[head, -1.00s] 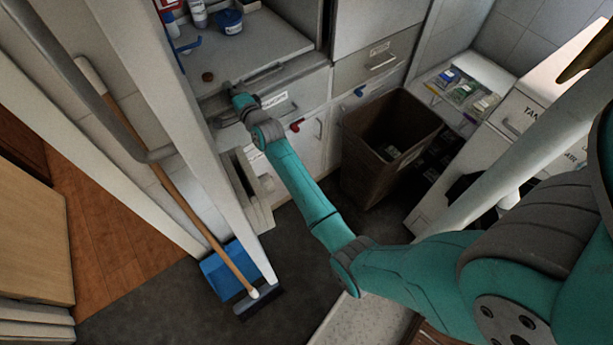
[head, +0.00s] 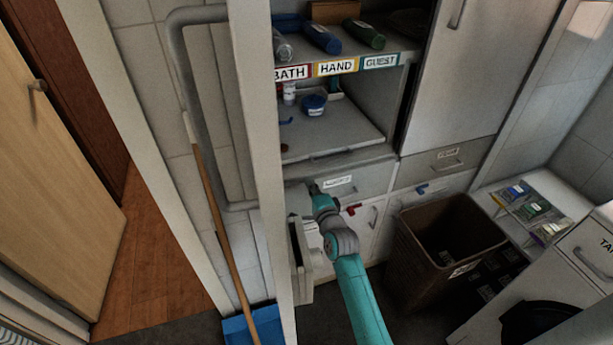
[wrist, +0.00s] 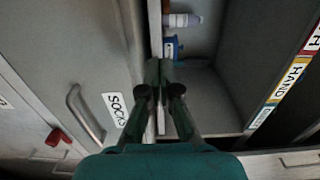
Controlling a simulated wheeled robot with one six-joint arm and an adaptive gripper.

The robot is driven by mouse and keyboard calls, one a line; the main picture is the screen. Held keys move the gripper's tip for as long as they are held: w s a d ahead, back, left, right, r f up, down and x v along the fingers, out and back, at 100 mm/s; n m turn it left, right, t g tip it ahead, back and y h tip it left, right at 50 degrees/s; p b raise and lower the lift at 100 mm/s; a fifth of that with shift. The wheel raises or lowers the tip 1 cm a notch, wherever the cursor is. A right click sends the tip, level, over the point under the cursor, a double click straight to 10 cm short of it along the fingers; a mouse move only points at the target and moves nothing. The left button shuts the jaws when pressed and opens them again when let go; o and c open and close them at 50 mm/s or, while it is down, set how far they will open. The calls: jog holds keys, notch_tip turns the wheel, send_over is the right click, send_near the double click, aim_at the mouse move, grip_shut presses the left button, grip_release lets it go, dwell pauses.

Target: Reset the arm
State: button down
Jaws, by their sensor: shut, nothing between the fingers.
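My teal arm (head: 358,300) reaches forward to the cabinet in the head view. My gripper (head: 313,188) is small there, in front of the labelled drawer (head: 350,186) below the open shelf. In the wrist view my gripper (wrist: 159,66) is shut and empty, its two dark fingers side by side. The fingers point along the edge between the grey drawer front labelled SOCKS (wrist: 85,60) and the open shelf. Whether the fingertips touch that edge I cannot tell.
A blue tub (head: 313,104) stands on the shelf. A white post (head: 262,170) rises close left of my arm, with a broom (head: 215,215) beyond it. A brown bin (head: 440,270) stands to the right. A grey drawer handle (wrist: 84,112) shows in the wrist view.

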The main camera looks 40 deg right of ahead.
jog(key=shift+v, duration=1.45)
jog(key=s+a+f+n+y, duration=0.1)
jog(key=s+a+f+n, duration=0.2)
jog(key=s+a, duration=0.35)
jog(key=s+a+f+n+g, duration=0.1)
jog(key=s+a+f+n, duration=0.15)
jog(key=s, duration=0.75)
jog(key=s+a+f+n+y, duration=0.1)
jog(key=s+a+f+n, duration=0.1)
jog(key=s+a+n, duration=0.45)
jog(key=s+a+r+n+y, duration=0.1)
jog(key=s+r+n, duration=0.2)
jog(key=s, duration=0.5)
jog(key=s+a+r+n+g+y, duration=0.1)
jog(key=s+a+r+n, duration=0.1)
jog(key=s, duration=0.6)
jog(key=s+a+r+n+y, duration=0.1)
jog(key=s+r+n, duration=0.3)
jog(key=s, duration=0.5)
jog(key=shift+a+r+g, duration=0.3)
jog(key=shift+a+r, duration=0.05)
jog(key=shift+a, duration=0.3)
jog(key=shift+s, duration=0.1)
